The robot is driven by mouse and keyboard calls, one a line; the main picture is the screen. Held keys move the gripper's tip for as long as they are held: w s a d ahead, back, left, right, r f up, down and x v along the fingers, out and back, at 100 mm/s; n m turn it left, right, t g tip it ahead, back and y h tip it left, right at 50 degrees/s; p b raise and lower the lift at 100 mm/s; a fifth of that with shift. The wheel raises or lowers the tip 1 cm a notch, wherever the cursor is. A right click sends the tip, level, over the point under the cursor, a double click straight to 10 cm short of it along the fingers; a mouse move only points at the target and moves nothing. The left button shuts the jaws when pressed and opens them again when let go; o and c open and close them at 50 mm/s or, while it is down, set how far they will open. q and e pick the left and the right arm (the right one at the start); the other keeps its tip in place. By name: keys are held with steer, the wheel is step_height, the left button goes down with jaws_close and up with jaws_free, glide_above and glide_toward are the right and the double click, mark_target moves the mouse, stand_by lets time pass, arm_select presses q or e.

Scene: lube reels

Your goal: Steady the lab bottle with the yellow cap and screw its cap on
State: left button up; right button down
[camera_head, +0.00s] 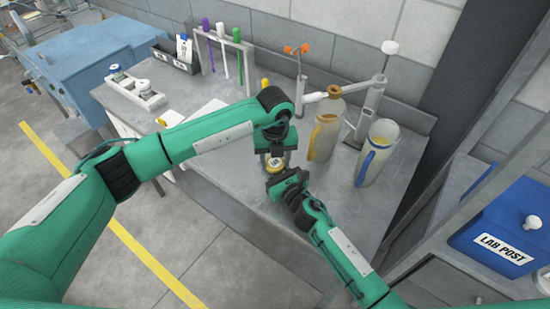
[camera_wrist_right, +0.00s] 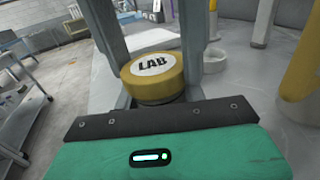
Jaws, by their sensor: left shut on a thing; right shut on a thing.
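The yellow cap (camera_head: 275,163) has a white top label; in the right wrist view the cap (camera_wrist_right: 152,76) reads "LAB". My left gripper (camera_head: 275,158) comes down from above, and its two grey fingers (camera_wrist_right: 150,60) are shut on opposite sides of the cap. My right gripper (camera_head: 283,178) reaches in from the front, below the cap, level with the lab bottle's body. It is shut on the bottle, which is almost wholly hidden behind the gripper. How far the cap sits on the neck cannot be told.
Close to the right stand an amber-topped jug (camera_head: 324,138) and a clear jug with a blue handle (camera_head: 376,155). A white tray (camera_head: 136,90) is at left. The front worktop (camera_head: 250,195) is clear.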

arm_select(q)
steer(key=m, duration=0.6)
steer(key=shift+m, duration=0.3)
steer(key=o, duration=1.1)
steer(key=shift+s+d, duration=0.2)
steer(key=shift+r, duration=0.1)
steer(key=shift+w+a+r, duration=0.1)
steer(key=shift+r, duration=2.1)
steer(key=shift+o, duration=0.4)
steer(key=shift+a, duration=0.1)
